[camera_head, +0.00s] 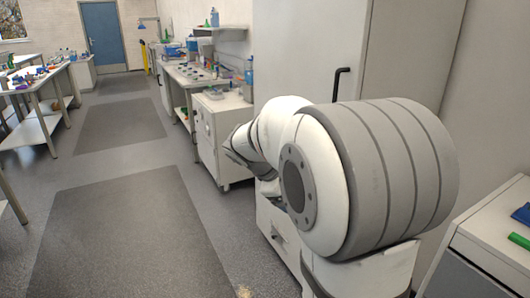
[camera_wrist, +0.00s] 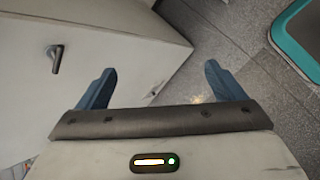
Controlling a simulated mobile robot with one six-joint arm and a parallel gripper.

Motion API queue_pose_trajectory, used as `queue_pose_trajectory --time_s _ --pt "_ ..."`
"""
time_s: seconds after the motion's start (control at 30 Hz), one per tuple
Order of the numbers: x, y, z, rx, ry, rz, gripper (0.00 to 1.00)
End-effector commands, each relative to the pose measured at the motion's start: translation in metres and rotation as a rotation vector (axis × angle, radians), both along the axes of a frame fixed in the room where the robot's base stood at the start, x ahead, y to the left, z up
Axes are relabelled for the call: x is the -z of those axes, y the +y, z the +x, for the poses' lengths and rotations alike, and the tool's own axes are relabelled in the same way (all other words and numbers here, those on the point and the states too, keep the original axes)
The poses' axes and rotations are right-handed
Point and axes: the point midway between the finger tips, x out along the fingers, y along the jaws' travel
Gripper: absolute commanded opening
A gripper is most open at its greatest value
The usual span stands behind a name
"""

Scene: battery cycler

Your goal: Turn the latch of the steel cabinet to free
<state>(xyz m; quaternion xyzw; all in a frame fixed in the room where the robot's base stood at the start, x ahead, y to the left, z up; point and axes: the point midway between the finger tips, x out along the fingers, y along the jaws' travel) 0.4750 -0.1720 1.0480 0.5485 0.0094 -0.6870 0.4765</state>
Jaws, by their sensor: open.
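The tall pale steel cabinet (camera_head: 305,45) stands right of centre in the head view. Its black lever latch (camera_head: 341,82) sticks out from the front near a door edge; my arm hides the lower front. In the wrist view, a dark bent handle (camera_wrist: 56,57) sits on a pale panel (camera_wrist: 110,30) at upper left; I cannot tell for sure that it is the same latch. My gripper (camera_wrist: 160,72) is open and empty, its two blue fingers wide apart. The handle lies left of the fingers, apart from them. In the head view my arm hides most of the gripper.
Wheeled white cabinets (camera_head: 222,140) and a workbench (camera_head: 190,75) line the wall beyond. A pale unit (camera_head: 495,235) stands at lower right. The floor with dark mats (camera_head: 125,235) is clear on the left. A teal-rimmed object (camera_wrist: 290,45) shows at upper right in the wrist view.

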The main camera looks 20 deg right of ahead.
Motion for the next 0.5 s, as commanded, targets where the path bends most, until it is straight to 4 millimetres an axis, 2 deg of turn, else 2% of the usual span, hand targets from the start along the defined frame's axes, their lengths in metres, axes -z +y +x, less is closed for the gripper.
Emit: queue_pose_trajectory --time_s 0.03,0.1,0.3,0.4,0.5 --pt "0.012 -0.022 0.024 -0.049 0.069 -0.085 0.94" --pt "0.015 -0.050 0.053 -0.122 0.167 -0.208 0.98" --pt "0.026 -0.119 0.134 -0.283 0.458 -0.540 0.98" --pt "0.032 -0.142 0.165 -0.331 0.587 -0.674 0.98" --pt "0.036 -0.157 0.187 -0.360 0.684 -0.773 0.98"
